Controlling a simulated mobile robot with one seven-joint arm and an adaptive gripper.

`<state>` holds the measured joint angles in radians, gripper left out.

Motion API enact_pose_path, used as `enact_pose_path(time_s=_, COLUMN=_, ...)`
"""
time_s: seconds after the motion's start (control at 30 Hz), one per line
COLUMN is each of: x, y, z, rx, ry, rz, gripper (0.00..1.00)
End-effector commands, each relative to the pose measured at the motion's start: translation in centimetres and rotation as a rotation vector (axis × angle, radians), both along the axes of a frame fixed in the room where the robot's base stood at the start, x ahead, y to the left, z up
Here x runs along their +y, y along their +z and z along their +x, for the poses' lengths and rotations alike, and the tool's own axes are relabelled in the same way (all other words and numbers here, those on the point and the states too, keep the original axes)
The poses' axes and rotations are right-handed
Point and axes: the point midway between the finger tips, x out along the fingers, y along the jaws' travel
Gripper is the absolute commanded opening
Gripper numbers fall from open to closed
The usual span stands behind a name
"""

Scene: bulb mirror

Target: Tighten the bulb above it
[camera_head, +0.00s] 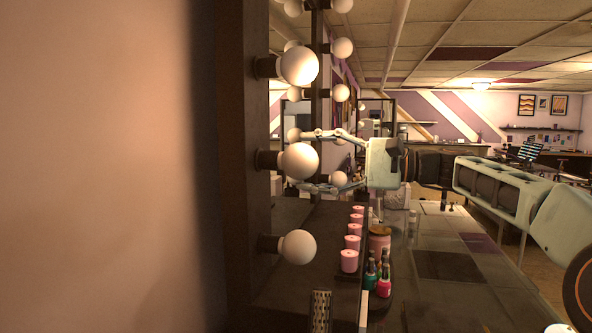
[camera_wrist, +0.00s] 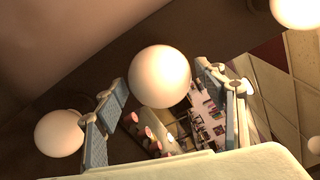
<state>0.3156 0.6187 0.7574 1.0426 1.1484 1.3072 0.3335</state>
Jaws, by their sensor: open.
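A column of round white bulbs runs along the dark mirror frame (camera_head: 240,200). The middle bulb (camera_head: 300,161) sits in its dark socket, level with my gripper (camera_head: 307,161). In the wrist view this bulb (camera_wrist: 160,76) appears between my two spread fingers (camera_wrist: 162,88), just ahead of the tips; I cannot tell whether they touch it. My gripper is open, pointing left at the bulb, one finger above and one below in the head view. The upper bulb (camera_head: 298,66) looks brighter and also shows in the wrist view (camera_wrist: 297,8). The lower bulb (camera_head: 297,247) shows at left there (camera_wrist: 58,133).
Several pink candles (camera_head: 349,261) stand in a row below my gripper. Red and green bottles (camera_head: 384,285) and a brown jar (camera_head: 379,241) stand beside them on the counter (camera_head: 480,292). The mirror lies behind the bulbs and shows reflections.

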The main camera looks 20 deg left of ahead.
Motion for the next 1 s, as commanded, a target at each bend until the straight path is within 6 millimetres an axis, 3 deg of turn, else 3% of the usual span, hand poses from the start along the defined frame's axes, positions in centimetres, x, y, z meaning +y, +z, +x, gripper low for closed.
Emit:
enact_pose_path(time_s=0.37, x=0.03, y=-0.14, z=-0.01, rx=-0.115, ry=0.001, rz=0.006, gripper=0.64)
enact_pose_path(time_s=1.0, x=0.03, y=-0.06, z=-0.02, rx=-0.479, ry=0.001, rz=0.027, gripper=0.64)
